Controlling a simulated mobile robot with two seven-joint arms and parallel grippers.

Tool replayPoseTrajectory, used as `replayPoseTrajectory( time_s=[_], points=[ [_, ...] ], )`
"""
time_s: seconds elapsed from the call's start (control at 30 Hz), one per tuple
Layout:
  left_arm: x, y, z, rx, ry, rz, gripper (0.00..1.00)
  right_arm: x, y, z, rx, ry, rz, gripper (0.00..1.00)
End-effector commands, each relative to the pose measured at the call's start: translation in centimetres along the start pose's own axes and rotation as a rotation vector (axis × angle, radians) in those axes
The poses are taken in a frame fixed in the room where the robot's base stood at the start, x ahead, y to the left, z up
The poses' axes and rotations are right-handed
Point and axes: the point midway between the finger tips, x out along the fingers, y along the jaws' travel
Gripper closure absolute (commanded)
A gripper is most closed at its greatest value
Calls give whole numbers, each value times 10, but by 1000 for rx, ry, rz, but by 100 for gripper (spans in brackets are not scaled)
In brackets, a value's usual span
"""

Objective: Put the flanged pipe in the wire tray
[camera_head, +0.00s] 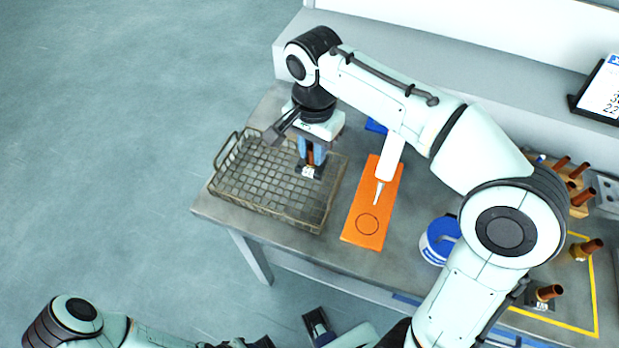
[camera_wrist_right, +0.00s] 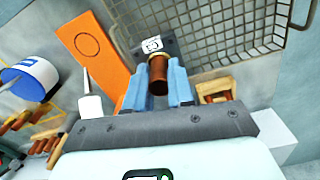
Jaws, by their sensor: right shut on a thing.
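The flanged pipe is a short copper-coloured tube with a dark square flange bearing a white label; in the head view the flange (camera_head: 311,171) shows below the fingers, over the right part of the wire tray (camera_head: 222,192). My right gripper (camera_head: 312,157) is shut on the pipe. In the right wrist view the blue fingers (camera_wrist_right: 158,88) stand on both sides of the tube (camera_wrist_right: 158,70), with the flange (camera_wrist_right: 152,46) pointing away, near the tray's wire wall (camera_wrist_right: 185,38). I cannot tell whether the flange touches the tray floor. My left arm shows at the bottom edge; its fingers are unclear.
An orange board (camera_head: 365,222) with a drawn circle lies right of the tray. A blue-and-white tub (camera_head: 437,240) stands farther right. More copper pipes (camera_head: 548,292) stand at the right, some by a wooden rack (camera_head: 583,203). The rest of the visible tray floor is empty.

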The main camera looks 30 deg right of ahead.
Motion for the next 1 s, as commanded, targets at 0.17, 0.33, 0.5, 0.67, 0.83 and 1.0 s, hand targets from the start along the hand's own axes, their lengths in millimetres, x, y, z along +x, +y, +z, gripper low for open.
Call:
replayPoseTrajectory(
  time_s=[0.17, 0.33, 0.5, 0.67, 0.83, 1.0],
  points=[
    [10, -4, 1, -1, -3, -1, 57, 40, 1, 0, 1, -1, 1, 100],
    [12, -5, 1, -1, -4, -1, 57, 53, 0, 0, 1, 1, -2, 100],
    [16, -6, 1, -2, -5, -2, 57, 76, 0, 0, 1, -1, 2, 100],
    [20, -8, 1, -2, -6, -2, 57, 94, 0, 0, 1, 0, -1, 100],
    [19, -7, 1, -2, -6, -2, 57, 96, 0, 0, 1, 1, -3, 100],
    [20, -8, 1, -2, -6, -2, 57, 97, 0, 0, 0, 1, -2, 100]
  ],
)
